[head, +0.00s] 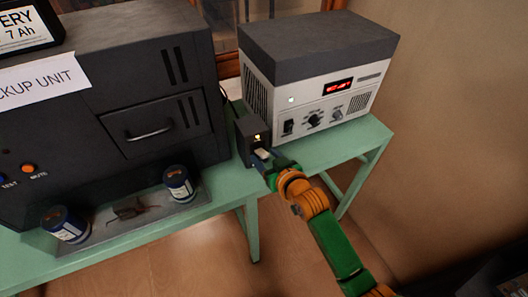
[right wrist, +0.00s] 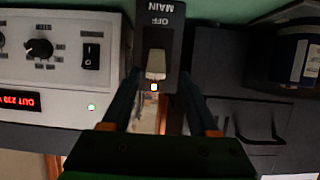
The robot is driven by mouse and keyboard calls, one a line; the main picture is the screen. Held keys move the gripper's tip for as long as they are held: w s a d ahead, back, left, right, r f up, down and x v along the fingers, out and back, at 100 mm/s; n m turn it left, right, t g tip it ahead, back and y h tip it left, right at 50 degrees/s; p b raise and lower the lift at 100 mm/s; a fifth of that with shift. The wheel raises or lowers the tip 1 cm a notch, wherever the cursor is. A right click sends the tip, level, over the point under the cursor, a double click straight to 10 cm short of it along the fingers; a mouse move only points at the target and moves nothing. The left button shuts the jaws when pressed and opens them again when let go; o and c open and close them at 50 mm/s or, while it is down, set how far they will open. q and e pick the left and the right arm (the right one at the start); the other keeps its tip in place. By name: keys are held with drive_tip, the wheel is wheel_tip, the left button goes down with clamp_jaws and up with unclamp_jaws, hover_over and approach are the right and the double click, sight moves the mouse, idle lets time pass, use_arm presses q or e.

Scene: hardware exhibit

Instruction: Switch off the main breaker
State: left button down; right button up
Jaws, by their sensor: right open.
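The main breaker is a small dark box (head: 246,130) at the table's front edge, between the black cabinet and the white power unit. It has a small lit lamp and a pale lever (head: 262,153) below it. In the right wrist view, which is upside down, the lever (right wrist: 156,64) sits between the lamp and the OFF and MAIN lettering on the box (right wrist: 172,40). My right gripper (head: 264,161) is open at the front of the box, its fingers (right wrist: 157,80) on either side of the lever. I cannot tell whether they touch it. My left gripper is out of view.
The white power unit (head: 345,95) with knobs and a red display stands close on the right. The black backup cabinet (head: 150,80) stands on the left. Blue cans (head: 178,184) sit on a tray before it. The green table's right end (head: 350,143) is clear.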

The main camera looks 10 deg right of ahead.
sight(259, 151)
drive_tip(key=shift+w+a+f, duration=0.15)
drive_tip(key=shift+w+f, duration=0.2)
drive_tip(key=shift+w, duration=0.2)
drive_tip(key=shift+w+f, duration=0.2)
drive_tip(key=shift+w, duration=0.4)
drive_tip(key=shift+s, duration=0.1)
drive_tip(key=shift+c, duration=0.9)
clamp_jaws()
